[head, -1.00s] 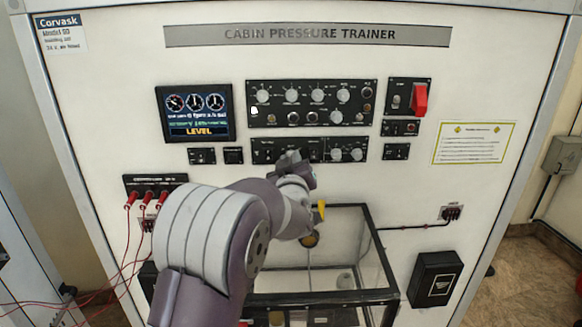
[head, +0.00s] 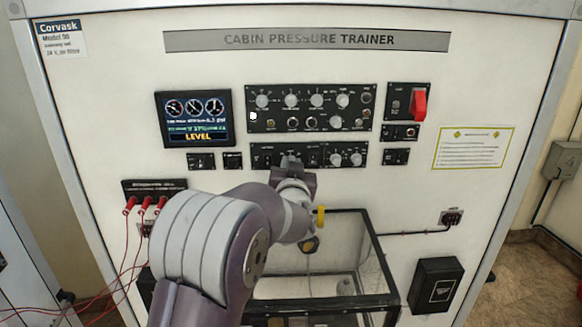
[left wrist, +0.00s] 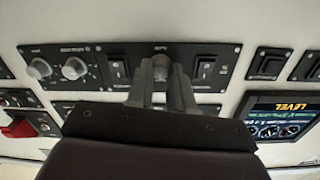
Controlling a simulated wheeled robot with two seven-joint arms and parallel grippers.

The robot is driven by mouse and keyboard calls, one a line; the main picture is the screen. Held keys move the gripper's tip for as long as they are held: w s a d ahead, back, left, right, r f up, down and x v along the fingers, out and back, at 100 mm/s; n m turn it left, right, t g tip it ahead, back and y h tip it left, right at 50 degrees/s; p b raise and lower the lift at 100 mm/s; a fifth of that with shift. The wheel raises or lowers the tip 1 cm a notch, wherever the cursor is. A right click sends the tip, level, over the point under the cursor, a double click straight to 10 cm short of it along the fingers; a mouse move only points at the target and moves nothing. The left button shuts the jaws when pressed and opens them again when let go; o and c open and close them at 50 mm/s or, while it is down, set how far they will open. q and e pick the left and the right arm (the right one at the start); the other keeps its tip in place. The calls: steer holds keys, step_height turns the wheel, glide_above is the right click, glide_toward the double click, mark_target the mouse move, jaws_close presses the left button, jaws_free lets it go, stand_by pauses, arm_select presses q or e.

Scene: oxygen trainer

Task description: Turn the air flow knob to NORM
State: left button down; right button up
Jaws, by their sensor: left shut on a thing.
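My left gripper (head: 291,163) reaches the middle of the lower black control panel (head: 350,148) in the head view. In the left wrist view, the same gripper (left wrist: 162,72) has its fingers shut on a small control at the panel's centre, between two rocker switches. I take this to be the air flow knob, but the fingers cover it and its pointer cannot be seen. The lettering around it is too small to read, so its setting cannot be told. My right gripper is in neither view.
Two grey knobs (left wrist: 57,68) sit on the same panel. Above it in the head view is a larger knob panel (head: 312,107), with a display reading LEVEL (head: 194,118) to its left and a red guarded switch (head: 419,103) to its right. A clear box (head: 375,262) stands below.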

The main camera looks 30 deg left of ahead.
arm_select(q)
steer(key=shift+f, duration=0.15)
steer(key=c, duration=1)
jaws_free()
steer(key=shift+s+d, duration=0.1)
steer(key=b+v, duration=0.5)
steer(key=v, duration=0.7)
steer(key=shift+s, duration=0.2)
steer(key=shift+d, duration=0.1)
